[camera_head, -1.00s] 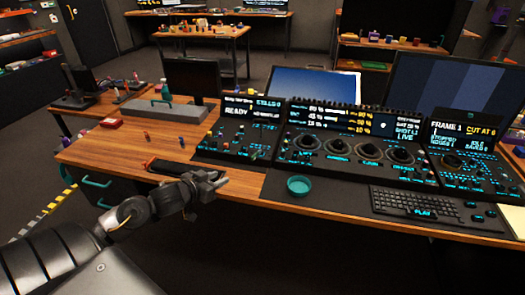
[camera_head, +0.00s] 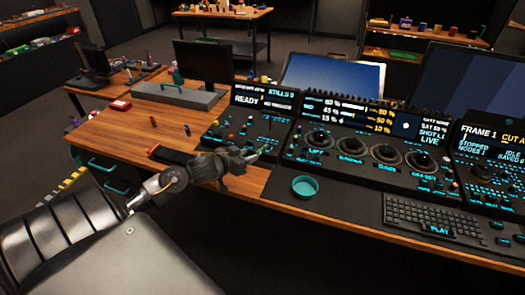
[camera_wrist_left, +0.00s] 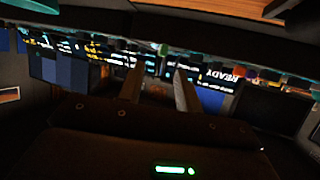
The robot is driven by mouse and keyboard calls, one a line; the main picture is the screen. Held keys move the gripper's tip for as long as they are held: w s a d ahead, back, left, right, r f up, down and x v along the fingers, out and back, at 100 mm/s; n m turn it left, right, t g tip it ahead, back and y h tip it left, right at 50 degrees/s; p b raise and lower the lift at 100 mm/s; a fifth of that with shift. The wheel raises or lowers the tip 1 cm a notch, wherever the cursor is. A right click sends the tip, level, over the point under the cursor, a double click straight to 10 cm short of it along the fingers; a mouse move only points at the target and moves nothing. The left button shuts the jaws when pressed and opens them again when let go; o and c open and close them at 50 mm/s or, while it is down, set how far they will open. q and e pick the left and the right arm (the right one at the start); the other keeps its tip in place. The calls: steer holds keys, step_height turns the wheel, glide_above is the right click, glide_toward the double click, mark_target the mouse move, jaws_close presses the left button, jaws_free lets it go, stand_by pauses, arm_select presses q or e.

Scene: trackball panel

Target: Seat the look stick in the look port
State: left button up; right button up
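My left gripper (camera_head: 254,158) is at the lower right edge of the left "STILLS" panel (camera_head: 225,141), low over the desk's front part. In the left wrist view its two fingers (camera_wrist_left: 159,84) are spread apart with nothing seen between them. A small green-tipped piece (camera_head: 262,151) is close by the fingertips in the head view; contact cannot be told. A green spot (camera_wrist_left: 163,48) shows beyond the fingers in the wrist view. I cannot tell for sure which piece is the look stick, and the look port is not clearly distinguishable. My right gripper is not in view.
A teal dish (camera_head: 305,187) and a keyboard (camera_head: 430,217) lie right of the gripper. The centre panel with dials (camera_head: 352,150) stands behind. A black tray (camera_head: 172,155) lies left of the gripper.

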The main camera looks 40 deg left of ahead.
mark_target(262, 150)
arm_select(q)
steer(key=shift+w+f, duration=0.1)
steer(key=shift+w, duration=0.15)
steer(key=shift+a, duration=0.1)
steer(key=x, duration=0.4)
steer(key=shift+w+a+f, duration=0.1)
steer(key=shift+w+f, duration=0.1)
steer(key=shift+f, duration=0.1)
steer(key=shift+w+f, duration=0.1)
steer(key=shift+w, duration=0.15)
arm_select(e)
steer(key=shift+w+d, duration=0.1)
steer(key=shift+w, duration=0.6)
arm_select(q)
steer(key=shift+c, duration=0.2)
jaws_close()
